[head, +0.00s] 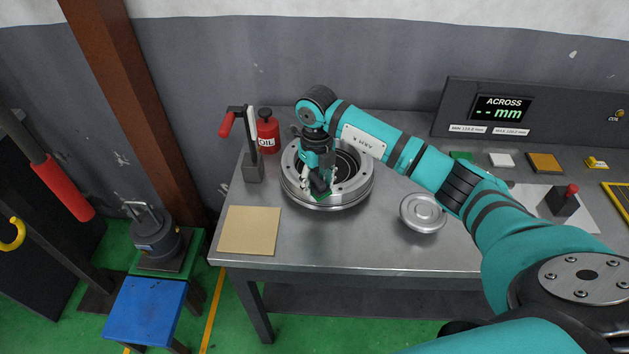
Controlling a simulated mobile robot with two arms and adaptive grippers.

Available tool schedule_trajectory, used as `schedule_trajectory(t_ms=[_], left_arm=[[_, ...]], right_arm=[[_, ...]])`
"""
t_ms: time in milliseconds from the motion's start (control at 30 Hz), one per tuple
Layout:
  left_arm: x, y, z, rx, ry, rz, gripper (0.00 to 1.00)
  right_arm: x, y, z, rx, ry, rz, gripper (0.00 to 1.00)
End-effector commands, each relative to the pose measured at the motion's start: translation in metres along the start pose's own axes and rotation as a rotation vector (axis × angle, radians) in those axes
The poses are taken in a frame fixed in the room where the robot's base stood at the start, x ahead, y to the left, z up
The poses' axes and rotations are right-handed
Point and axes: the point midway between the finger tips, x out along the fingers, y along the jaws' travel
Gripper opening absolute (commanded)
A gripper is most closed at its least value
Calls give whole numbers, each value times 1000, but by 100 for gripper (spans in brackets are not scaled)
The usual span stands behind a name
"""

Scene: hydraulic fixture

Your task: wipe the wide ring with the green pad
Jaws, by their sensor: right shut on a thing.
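The wide ring (364,181) is a broad round metal ring with holes in its top face, on the left half of the steel table. My right gripper (319,190) points down over the ring's front left part. It is shut on the green pad (320,197), of which only a small green edge shows beneath the fingers. The pad appears to be at the ring's top face; whether it touches cannot be told. The gripper and wrist hide part of the ring. My left gripper is not in view.
A red oil can (267,133) and a red-handled stand (253,165) are left of the ring, a tan sheet (249,230) in front-left. A round metal lid (422,212) lies right. Green (461,155), white (501,160) and orange (545,162) flat pieces lie near the display (502,107).

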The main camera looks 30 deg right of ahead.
Motion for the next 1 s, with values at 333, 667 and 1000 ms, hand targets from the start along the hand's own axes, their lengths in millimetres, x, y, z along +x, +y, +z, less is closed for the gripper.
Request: schedule_trajectory(t_ms=[333, 667, 1000], left_arm=[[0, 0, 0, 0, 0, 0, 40], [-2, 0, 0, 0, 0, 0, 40], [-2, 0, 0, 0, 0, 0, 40]], right_arm=[[3, -19, -17, 1, 2, -1, 6], [3, -36, -31, 2, 4, -3, 6], [1, -44, -38, 0, 3, -1, 6]])
